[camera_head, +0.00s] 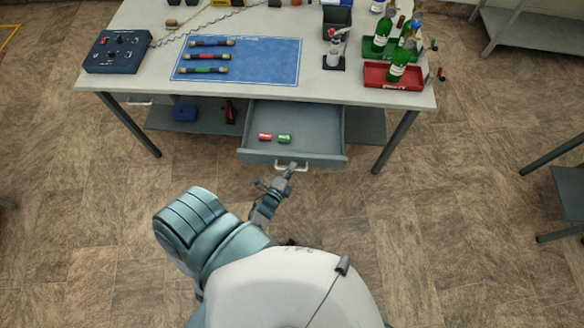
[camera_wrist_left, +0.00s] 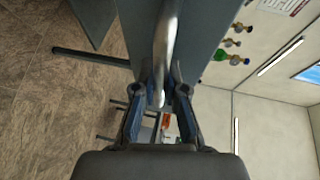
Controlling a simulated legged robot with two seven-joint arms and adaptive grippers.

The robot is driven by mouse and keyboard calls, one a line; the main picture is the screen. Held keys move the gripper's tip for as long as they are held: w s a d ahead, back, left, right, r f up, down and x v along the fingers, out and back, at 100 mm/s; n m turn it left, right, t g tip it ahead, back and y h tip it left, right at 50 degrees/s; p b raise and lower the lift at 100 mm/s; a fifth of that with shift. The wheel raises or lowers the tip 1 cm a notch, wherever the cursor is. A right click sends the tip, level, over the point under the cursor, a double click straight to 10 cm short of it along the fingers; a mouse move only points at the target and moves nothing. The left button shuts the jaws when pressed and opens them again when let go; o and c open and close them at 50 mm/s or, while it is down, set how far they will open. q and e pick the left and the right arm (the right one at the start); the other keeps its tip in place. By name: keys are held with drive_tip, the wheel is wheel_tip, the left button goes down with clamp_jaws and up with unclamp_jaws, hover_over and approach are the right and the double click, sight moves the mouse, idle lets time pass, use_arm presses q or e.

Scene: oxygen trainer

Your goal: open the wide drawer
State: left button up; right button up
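The wide drawer (camera_head: 312,153) is grey and stands pulled out below the table top, with its inside in view. A red cylinder (camera_head: 265,137) and a green cylinder (camera_head: 285,138) lie in it. Its pale handle (camera_head: 299,168) is on the front panel. My left gripper (camera_head: 283,179) is at this handle. In the left wrist view, the handle (camera_wrist_left: 164,45) reaches down between the two spread fingers (camera_wrist_left: 159,100). A gap shows on each side of it, so the gripper looks open around the handle. My right gripper is not in view.
The table (camera_head: 125,75) carries a blue mat (camera_head: 240,75), a dark control box (camera_head: 117,51), and red (camera_head: 375,76) and green trays with bottles. A lower shelf (camera_head: 160,117) lies behind the drawer. Floor (camera_head: 440,230) is clear to the right.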

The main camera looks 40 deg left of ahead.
use_arm(q)
drive_tip(key=o, duration=0.5)
drive_tip(key=shift+s, duration=0.25)
drive_tip(key=shift+a, duration=0.2)
drive_tip(key=shift+s, duration=0.25)
drive_tip(key=v, duration=1.1)
drive_tip(key=shift+s+d, duration=0.25)
drive_tip(key=shift+a, duration=0.1)
